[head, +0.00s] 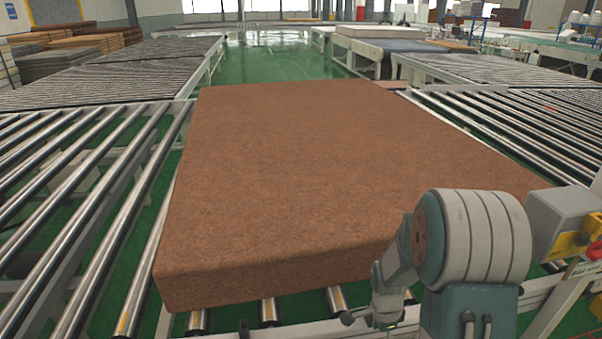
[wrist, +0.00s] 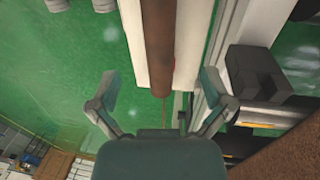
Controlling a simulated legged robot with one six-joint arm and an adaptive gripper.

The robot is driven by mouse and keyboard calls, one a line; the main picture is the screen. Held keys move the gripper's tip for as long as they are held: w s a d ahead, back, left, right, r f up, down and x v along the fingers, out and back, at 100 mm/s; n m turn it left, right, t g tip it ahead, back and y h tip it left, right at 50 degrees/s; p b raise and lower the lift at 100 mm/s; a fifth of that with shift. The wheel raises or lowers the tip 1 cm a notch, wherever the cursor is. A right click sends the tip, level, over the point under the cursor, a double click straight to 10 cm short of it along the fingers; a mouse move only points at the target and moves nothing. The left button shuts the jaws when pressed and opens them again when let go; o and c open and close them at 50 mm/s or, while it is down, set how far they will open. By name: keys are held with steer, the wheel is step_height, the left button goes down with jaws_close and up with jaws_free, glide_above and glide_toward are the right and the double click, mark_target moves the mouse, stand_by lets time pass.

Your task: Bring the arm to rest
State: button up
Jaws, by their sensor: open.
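In the head view my arm is at the lower right, its pale rounded links beside the near right corner of a large brown mattress (head: 300,170). The lower end of the arm hangs low by the mattress's near edge, and the gripper is too small there to judge. In the wrist view my gripper (wrist: 160,80) has its two fingers spread wide apart. Nothing is gripped between them. Beyond the fingers are a white beam (wrist: 187,60) and a brown post-like shape (wrist: 159,45). A brown surface like the mattress shows at the lower right (wrist: 285,160).
The mattress lies flat on metal rollers. More roller conveyors (head: 70,170) run along the left and on the right (head: 520,125). A grey box with yellow parts (head: 562,222) stands right of my arm. Open green floor (head: 275,55) lies beyond the mattress.

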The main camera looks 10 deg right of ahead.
steer(key=s+a+r+n+t, duration=0.2)
steer(key=a+r+n, duration=0.15)
steer(key=r, duration=0.55)
steer(key=s+a+r+n+t, duration=0.15)
steer(key=r+n, duration=0.25)
steer(key=r, duration=0.4)
steer(key=s+a+r+n+t, duration=0.4)
steer(key=s+a+r+n, duration=0.1)
steer(key=s+r+n, duration=0.4)
step_height(320, 180, up, 2)
steer(key=shift+s+n, duration=0.35)
steer(key=shift+s, duration=0.7)
steer(key=shift+w, duration=0.1)
